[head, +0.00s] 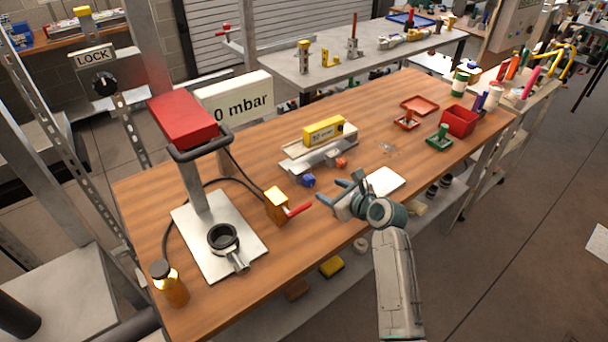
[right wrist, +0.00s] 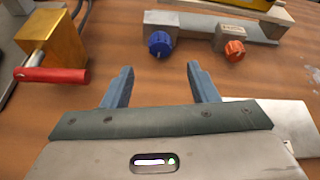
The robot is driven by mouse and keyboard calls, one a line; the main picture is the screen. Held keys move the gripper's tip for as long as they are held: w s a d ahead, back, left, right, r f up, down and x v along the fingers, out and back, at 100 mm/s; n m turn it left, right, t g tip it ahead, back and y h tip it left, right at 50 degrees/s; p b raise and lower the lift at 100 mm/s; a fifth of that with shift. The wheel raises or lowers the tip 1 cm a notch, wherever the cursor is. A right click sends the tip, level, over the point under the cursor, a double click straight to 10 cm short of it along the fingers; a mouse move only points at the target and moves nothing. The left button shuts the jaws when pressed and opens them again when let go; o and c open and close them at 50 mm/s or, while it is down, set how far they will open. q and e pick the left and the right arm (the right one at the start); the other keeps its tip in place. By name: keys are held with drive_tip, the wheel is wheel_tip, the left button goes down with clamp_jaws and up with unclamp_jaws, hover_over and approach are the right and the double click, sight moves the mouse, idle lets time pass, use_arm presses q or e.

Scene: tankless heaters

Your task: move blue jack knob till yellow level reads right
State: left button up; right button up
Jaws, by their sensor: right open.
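The blue jack knob (head: 308,180) sits on the front side of a grey metal plate (head: 290,160) on the wooden bench. An orange knob (head: 341,162) is to the right of the blue one, also in the right wrist view (right wrist: 234,50). My right gripper (head: 338,190) is open and empty, apart from the knob. My left gripper does not show.
A yellow block with a red handle (head: 276,205) stands left of my right gripper. A metal stand (head: 220,240) with a red top fills the bench's left. Red trays and a green tool stand further right.

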sight(311, 181)
drive_tip(key=shift+w+a+f, duration=0.1)
drive_tip(key=shift+w+a, duration=0.15)
drive_tip(key=shift+w, duration=0.1)
drive_tip(key=x, duration=0.3)
drive_tip(key=shift+w+a+p, duration=0.1)
drive_tip(key=shift+w+p, duration=0.05)
drive_tip(key=shift+p, duration=0.2)
drive_tip(key=x, duration=0.4)
drive_tip(key=shift+w, duration=0.1)
drive_tip(key=shift+w+a+f, duration=0.25)
drive_tip(key=shift+w+a, duration=0.05)
drive_tip(key=shift+w, duration=0.1)
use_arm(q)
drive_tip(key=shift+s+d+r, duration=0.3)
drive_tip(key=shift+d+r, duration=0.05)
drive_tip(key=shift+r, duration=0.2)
use_arm(e)
drive_tip(key=shift+w, duration=0.1)
drive_tip(key=shift+a+f, duration=0.1)
